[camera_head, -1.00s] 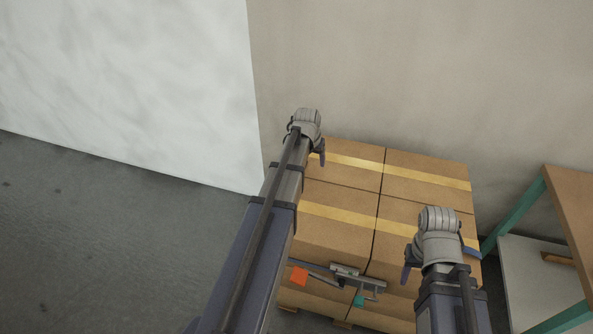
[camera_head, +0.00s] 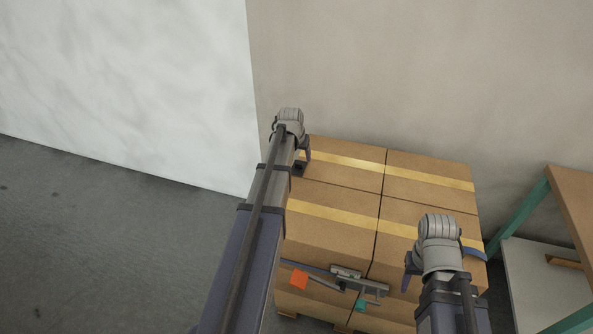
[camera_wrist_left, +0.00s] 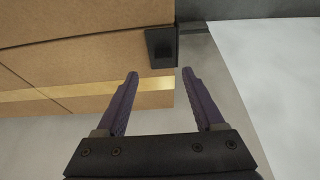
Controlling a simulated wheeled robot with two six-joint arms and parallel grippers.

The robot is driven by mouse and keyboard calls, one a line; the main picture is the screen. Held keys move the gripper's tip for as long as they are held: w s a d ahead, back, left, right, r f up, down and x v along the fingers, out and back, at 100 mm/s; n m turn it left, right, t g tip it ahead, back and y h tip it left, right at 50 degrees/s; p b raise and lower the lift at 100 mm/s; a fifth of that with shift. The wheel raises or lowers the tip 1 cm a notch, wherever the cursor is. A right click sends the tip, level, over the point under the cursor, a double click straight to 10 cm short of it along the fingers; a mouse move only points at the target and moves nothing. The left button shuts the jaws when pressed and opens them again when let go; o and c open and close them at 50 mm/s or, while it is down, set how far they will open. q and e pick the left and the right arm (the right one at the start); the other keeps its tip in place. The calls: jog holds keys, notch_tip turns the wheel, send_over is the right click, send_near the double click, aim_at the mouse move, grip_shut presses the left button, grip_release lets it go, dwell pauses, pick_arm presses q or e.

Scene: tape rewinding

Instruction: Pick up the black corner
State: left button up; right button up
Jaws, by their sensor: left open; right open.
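The black corner (camera_wrist_left: 161,47) sits on the edge of a cardboard box in the left wrist view, just beyond my left fingertips and between their lines. In the head view it shows as a small dark piece (camera_head: 299,169) beside my left arm, partly hidden by it. My left gripper (camera_wrist_left: 160,73) is open with nothing between its fingers. In the head view my left gripper (camera_head: 306,150) is over the left edge of the box stack. My right gripper (camera_head: 440,262) is open over the right front of the stack.
Stacked cardboard boxes (camera_head: 335,228) with yellow tape stand against the wall. A shelf (camera_head: 520,215) with a green frame stands at right. The floor at left is clear.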

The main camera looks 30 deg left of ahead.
aim_at(299, 163)
pick_arm(q)
jog(key=b+x, duration=0.2)
jog(key=x, duration=0.1)
jog(key=b+x, duration=0.1)
jog(key=shift+s+a+f+b, duration=0.25)
jog(key=shift+b, duration=0.15)
jog(key=shift+w+f+b, duration=0.2)
jog(key=shift+f+b, duration=0.15)
jog(key=shift+f, duration=0.05)
jog(key=shift+r, duration=0.1)
jog(key=shift+c, duration=0.3)
grip_shut()
